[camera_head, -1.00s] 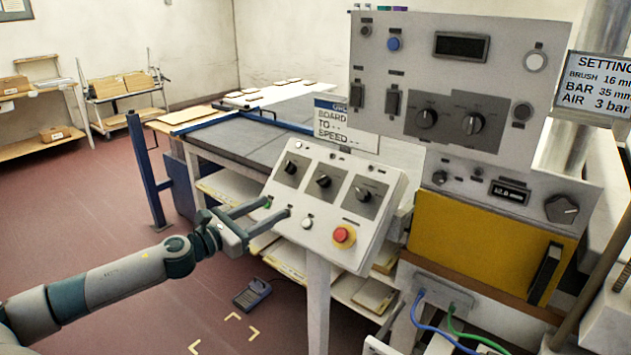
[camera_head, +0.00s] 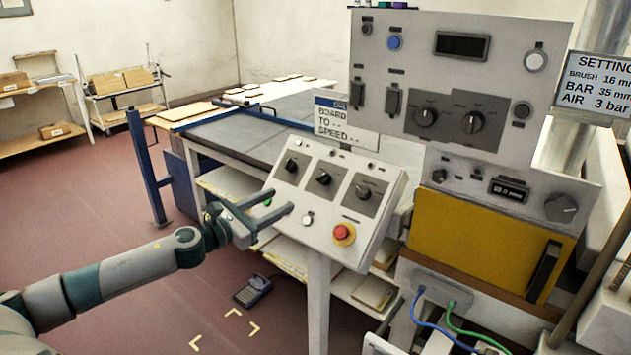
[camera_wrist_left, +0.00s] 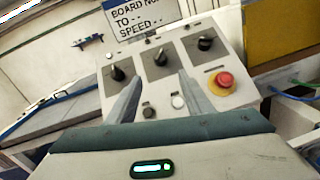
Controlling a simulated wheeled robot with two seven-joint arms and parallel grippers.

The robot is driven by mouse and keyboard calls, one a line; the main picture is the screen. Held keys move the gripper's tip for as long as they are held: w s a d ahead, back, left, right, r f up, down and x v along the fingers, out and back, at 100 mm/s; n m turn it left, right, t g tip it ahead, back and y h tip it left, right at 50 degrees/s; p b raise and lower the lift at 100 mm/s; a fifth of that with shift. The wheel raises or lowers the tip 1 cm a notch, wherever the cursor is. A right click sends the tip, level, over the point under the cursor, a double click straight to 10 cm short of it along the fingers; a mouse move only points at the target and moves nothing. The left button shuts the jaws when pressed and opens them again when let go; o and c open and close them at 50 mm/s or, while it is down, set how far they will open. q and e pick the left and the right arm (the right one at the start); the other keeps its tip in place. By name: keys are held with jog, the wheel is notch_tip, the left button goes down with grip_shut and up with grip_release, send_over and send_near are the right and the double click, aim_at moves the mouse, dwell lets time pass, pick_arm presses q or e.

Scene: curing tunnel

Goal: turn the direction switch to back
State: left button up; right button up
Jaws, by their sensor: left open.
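The sloped control box (camera_head: 310,240) carries three black rotary switches in a row: left (camera_head: 291,165), middle (camera_head: 323,178) and right (camera_head: 364,192). Their labels are too small to read, so I cannot tell which is the direction switch. In the left wrist view the same switches show at left (camera_wrist_left: 117,73), middle (camera_wrist_left: 160,57) and right (camera_wrist_left: 205,43). My left gripper (camera_head: 280,201) is open and empty, in front of the box's lower left part. Its fingers point toward the panel below the left and middle switches. My right gripper is not in view.
A red emergency button (camera_head: 343,232) on a yellow base and a white button (camera_head: 308,220) sit low on the box. A grey cabinet (camera_head: 400,60) with more knobs stands behind to the right. Blue and green cables (camera_head: 440,325) hang below it.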

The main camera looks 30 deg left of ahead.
aim_at(321, 179)
pick_arm(q)
jog(key=w+p, duration=0.1)
jog(key=w, duration=0.3)
jog(key=w+d+p, duration=0.1)
jog(key=w+p, duration=0.1)
jog(key=w, duration=0.3)
jog(key=w+d+p, duration=0.1)
jog(key=w+p, duration=0.1)
jog(key=w, duration=0.2)
jog(key=shift+w+d+r, duration=0.15)
jog(key=shift+w, duration=0.05)
jog(key=shift+w+d+p, duration=0.2)
jog(key=shift+w+p, duration=0.25)
jog(key=shift+w, duration=0.35)
jog(key=c, duration=1)
